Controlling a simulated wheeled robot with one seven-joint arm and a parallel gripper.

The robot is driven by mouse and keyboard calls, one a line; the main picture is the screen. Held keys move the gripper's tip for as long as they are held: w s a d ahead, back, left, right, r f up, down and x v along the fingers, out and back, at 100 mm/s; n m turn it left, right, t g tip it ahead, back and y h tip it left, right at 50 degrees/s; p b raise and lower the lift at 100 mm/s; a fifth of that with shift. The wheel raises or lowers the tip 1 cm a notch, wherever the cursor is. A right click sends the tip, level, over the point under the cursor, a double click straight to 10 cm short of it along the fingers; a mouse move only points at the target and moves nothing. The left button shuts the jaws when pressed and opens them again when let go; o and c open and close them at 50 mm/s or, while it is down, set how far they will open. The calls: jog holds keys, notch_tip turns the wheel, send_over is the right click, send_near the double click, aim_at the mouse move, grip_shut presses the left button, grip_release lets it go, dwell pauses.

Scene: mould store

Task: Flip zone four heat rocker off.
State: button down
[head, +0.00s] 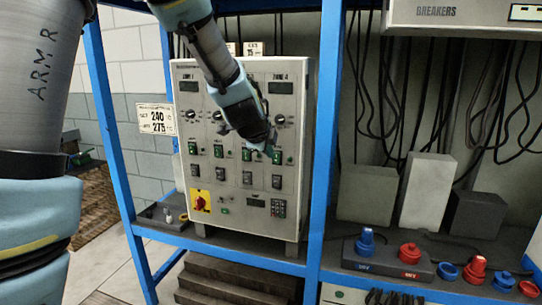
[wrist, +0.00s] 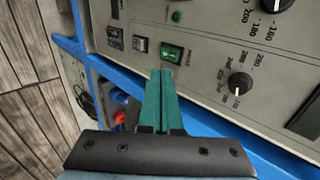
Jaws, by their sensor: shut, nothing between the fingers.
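The grey control cabinet (head: 240,215) stands on a blue-framed shelf, with its zone 4 column at the right. The zone 4 green rocker (head: 277,157) is partly beside my fingertips in the head view. In the wrist view this rocker (wrist: 172,54) shows bright green in a dark frame, just beyond the fingertips. Which way it is tipped is too small to tell. My gripper (head: 271,149) is shut and empty; its teal fingers (wrist: 162,73) lie together, pointing at the rocker's lower edge in the picture. I cannot tell whether they touch it.
A dark rocker (head: 276,182) and a keypad (head: 278,208) sit below the green one. The zone 4 knob (wrist: 240,83) is to the right in the wrist view. A blue post (head: 325,130) stands close to the cabinet's right side. A red-yellow switch (head: 199,201) is lower left.

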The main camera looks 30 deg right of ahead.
jog(key=p+v, duration=0.1)
jog(key=v, duration=0.6)
jog(key=shift+w+r, duration=0.1)
